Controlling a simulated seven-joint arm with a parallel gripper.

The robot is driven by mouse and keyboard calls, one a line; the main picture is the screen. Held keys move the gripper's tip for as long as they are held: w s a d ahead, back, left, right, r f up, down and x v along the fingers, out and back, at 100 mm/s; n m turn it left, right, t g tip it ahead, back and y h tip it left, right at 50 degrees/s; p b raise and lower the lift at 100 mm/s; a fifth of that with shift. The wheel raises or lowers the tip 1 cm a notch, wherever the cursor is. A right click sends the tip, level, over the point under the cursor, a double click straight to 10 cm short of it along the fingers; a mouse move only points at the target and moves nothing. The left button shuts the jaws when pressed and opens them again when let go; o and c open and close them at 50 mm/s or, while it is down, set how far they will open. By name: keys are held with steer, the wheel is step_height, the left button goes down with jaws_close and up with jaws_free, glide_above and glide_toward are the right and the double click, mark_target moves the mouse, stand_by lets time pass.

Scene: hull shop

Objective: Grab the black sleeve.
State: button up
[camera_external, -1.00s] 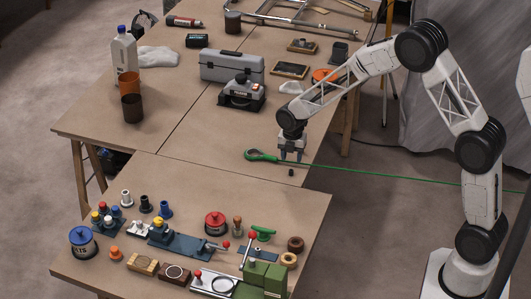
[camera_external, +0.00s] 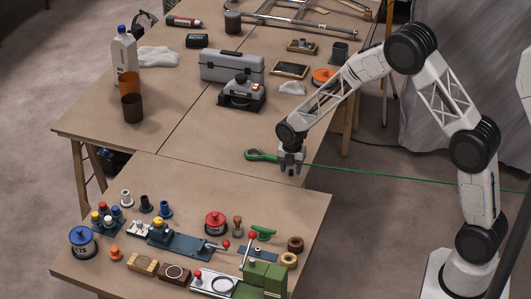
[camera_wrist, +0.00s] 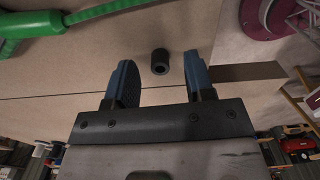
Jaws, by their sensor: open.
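The black sleeve is a small dark hollow cylinder. In the wrist view the sleeve (camera_wrist: 160,62) lies on the tan table top, just ahead of the space between my two blue fingertips, nearer the right finger. My gripper (camera_wrist: 162,76) is open and empty, and no finger visibly touches the sleeve. In the external view my gripper (camera_external: 291,166) points down, low over the table near its right edge. The sleeve cannot be clearly made out there, against or behind the dark fingers.
A green-handled tool (camera_external: 261,155) lies close left of my gripper; its green handle (camera_wrist: 35,25) fills the upper left of the wrist view. A grey toolbox (camera_external: 231,67) stands farther back. The front table (camera_external: 110,170) holds several small fittings. Bare table surrounds the sleeve.

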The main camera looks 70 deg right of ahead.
steer(key=shift+f, duration=0.4)
jaws_close()
stand_by(0.4)
